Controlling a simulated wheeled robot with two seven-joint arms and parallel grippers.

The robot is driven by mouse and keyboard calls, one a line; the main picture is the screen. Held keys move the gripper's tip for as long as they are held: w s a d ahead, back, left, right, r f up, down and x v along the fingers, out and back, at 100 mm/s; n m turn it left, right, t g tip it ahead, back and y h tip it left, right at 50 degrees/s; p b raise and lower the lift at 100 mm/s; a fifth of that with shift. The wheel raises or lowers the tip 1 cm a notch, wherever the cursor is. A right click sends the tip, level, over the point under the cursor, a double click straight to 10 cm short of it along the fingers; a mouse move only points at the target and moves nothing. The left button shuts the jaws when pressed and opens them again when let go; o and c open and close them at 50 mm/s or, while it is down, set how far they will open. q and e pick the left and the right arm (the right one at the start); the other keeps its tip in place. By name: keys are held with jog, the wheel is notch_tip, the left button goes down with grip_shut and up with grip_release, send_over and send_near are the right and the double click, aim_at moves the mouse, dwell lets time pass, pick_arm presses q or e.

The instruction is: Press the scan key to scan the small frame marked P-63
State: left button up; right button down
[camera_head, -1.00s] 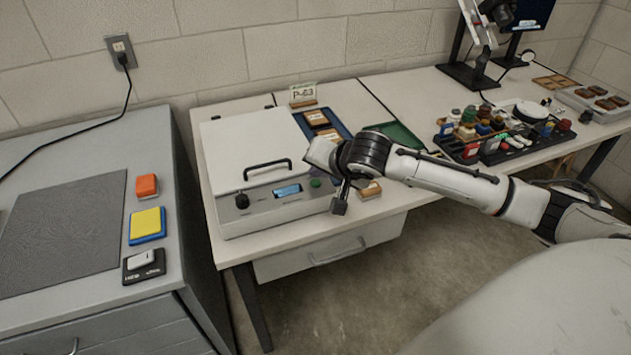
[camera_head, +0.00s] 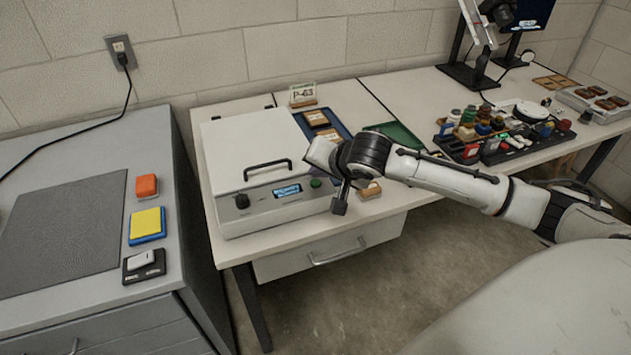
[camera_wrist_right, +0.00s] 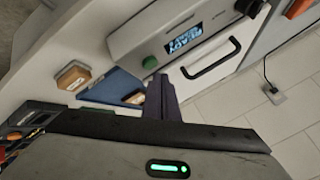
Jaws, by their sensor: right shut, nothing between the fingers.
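The white scanner (camera_head: 245,150) stands on the bench with its lid down and a black handle on it. Its front carries a black knob (camera_head: 242,201), a lit display (camera_head: 288,191) with text, and a green key (camera_head: 316,183). The key also shows uncovered in the wrist view (camera_wrist_right: 149,62). My right gripper (camera_head: 339,206) is shut and empty, just right of the scanner front, apart from the key; its fingers (camera_wrist_right: 160,92) show in the wrist view. A card reading P-63 (camera_head: 303,93) stands behind the blue tray (camera_head: 341,128). My left gripper is out of view.
Small brown frames (camera_head: 316,117) lie in the blue tray; another small frame (camera_head: 372,189) lies near the bench front, partly behind my gripper. A green tray (camera_head: 400,137) and a rack of bottles (camera_head: 470,135) are farther right. A grey cabinet (camera_head: 160,190) stands at left.

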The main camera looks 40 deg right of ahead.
jog(key=shift+f, duration=0.15)
dwell(0.3)
jog(key=shift+f, duration=0.3)
